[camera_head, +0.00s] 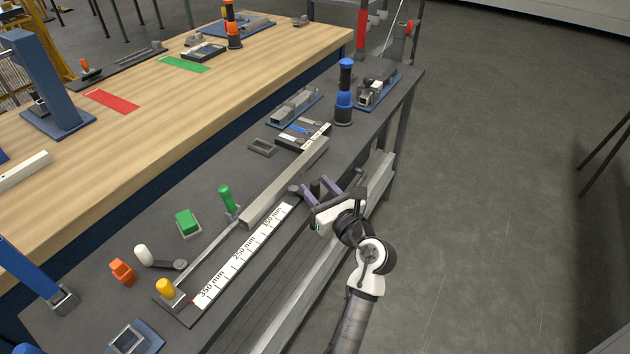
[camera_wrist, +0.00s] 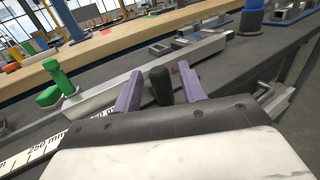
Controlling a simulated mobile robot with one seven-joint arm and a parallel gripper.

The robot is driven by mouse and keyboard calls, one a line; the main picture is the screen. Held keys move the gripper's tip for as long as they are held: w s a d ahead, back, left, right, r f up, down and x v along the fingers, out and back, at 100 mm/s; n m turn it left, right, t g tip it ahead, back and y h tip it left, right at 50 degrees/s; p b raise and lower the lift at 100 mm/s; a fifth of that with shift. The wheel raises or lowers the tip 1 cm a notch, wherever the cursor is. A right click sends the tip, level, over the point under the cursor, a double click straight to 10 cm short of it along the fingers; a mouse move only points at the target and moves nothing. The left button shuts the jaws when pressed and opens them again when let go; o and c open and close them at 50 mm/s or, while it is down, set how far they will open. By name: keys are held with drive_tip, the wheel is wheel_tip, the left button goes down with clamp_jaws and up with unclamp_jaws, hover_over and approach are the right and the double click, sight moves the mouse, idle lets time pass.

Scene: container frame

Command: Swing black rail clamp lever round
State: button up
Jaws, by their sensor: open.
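The black rail clamp lever (camera_wrist: 160,86) shows as a dark rounded knob standing between my gripper's two purple fingers in the wrist view. In the head view the black lever (camera_head: 315,188) is a small dark upright shape at the near edge of the dark bench, beside the long grey rail. My gripper (camera_head: 319,187) is open, with one finger on each side of the knob. In the wrist view my gripper (camera_wrist: 160,76) shows a gap beside the knob; I cannot tell whether either finger touches it. The lever's lower part and pivot are hidden.
The grey rail (camera_head: 285,183) runs diagonally along the bench, with a millimetre scale (camera_head: 243,256) beside it. A green post (camera_head: 227,199) and a yellow knob (camera_head: 165,288) stand along it. A blue and black post (camera_head: 344,98) stands farther back. Open floor lies right.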

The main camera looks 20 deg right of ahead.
drive_tip(key=shift+w+a, duration=0.15)
drive_tip(key=shift+w, duration=0.55)
clamp_jaws()
